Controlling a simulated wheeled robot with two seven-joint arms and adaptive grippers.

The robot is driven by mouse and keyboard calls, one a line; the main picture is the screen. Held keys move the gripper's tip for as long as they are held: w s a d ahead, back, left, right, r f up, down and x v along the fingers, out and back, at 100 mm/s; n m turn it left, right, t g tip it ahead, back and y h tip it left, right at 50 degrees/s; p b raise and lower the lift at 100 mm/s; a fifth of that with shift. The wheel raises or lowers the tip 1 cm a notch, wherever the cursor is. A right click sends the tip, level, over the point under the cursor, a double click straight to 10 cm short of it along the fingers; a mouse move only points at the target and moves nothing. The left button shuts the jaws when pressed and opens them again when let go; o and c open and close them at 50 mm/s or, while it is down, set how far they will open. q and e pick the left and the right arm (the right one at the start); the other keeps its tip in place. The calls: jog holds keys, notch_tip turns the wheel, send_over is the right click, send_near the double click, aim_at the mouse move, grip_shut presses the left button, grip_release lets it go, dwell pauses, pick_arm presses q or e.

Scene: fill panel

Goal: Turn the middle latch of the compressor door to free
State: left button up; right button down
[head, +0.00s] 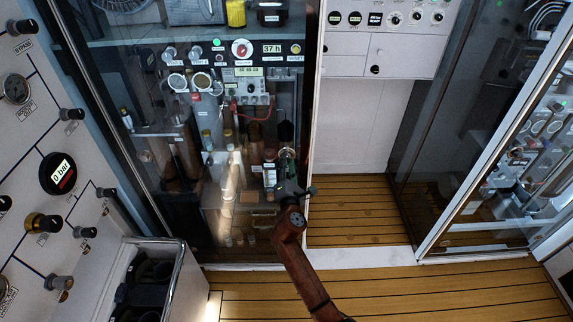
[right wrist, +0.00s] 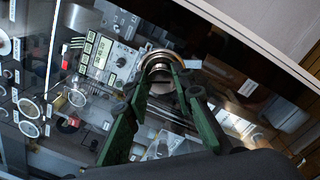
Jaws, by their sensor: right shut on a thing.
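The compressor door (head: 185,150) is a glass door at the left of the head view, and it looks closed. My right gripper (head: 286,158) is up against the door's right edge, low on the glass. In the right wrist view, the green fingers of my right gripper (right wrist: 164,82) are closed on a round metal latch (right wrist: 157,58). The fingers cover part of the latch, and its turn angle cannot be told. In the head view the gripper hides the latch. My left gripper is not in view.
A panel with gauges and knobs (head: 63,173) stands at the left. A white switch panel (head: 385,40) is at the upper right. Another glass door (head: 480,110) is at the right. An open bin (head: 178,262) stands at the lower left. The wooden floor (head: 420,290) in front is clear.

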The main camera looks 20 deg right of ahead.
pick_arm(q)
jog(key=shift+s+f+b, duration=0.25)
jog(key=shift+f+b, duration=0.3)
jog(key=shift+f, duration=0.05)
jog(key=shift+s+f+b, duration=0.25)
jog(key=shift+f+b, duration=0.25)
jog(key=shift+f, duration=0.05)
pick_arm(e)
jog(key=m, duration=0.5)
jog(key=shift+f, duration=0.15)
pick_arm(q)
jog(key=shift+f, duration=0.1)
pick_arm(e)
jog(key=shift+m, duration=0.4)
jog(key=c, duration=1.7)
grip_release()
jog(key=shift+o, duration=0.2)
jog(key=v, duration=0.7)
jog(key=shift+s, duration=0.15)
